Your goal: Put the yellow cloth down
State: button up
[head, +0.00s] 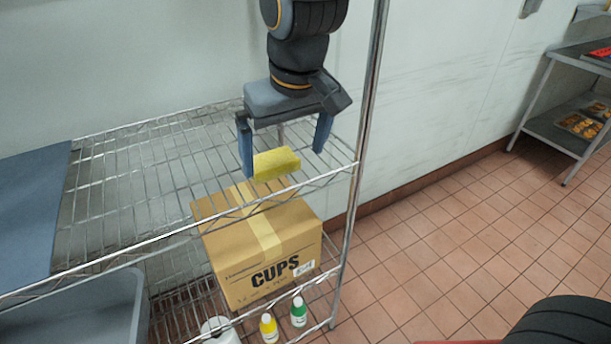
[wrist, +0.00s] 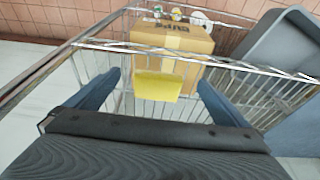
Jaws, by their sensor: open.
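The yellow cloth (head: 276,164) is a small folded block near the right end of the wire shelf's upper tier (head: 150,165). It appears to rest on the wires. My gripper (head: 284,165) is above and around it, with its two blue fingers spread wide. The left finger is close to the cloth in the head view; the right finger is clearly apart from it. In the wrist view the cloth (wrist: 158,86) lies between the open fingers (wrist: 155,85), with gaps on both sides. Its underside is hidden.
A cardboard CUPS box (head: 262,250) stands on the tier below, with a yellow-labelled bottle (head: 269,328) and a green bottle (head: 299,312) in front. A shelf post (head: 361,150) rises right of my gripper. A blue-grey panel (head: 30,215) lies at left. The shelf middle is clear.

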jog(key=s+d+b, duration=0.1)
jog(key=s+d, duration=0.3)
jog(key=s, duration=0.2)
jog(key=w+d+f+m+g, duration=0.1)
jog(key=d+f+m, duration=0.2)
jog(key=d+f, duration=0.3)
jog(key=w+d+f+m+h, duration=0.1)
jog(key=d+f+m, duration=0.2)
jog(key=d+f, duration=0.4)
jog(key=d, duration=0.7)
jog(key=shift+d+f+g+h, duration=0.2)
jog(key=shift+d+g+h, duration=0.1)
jog(key=shift+d+g, duration=0.1)
jog(key=shift+w, duration=0.15)
jog(key=shift+c, duration=0.4)
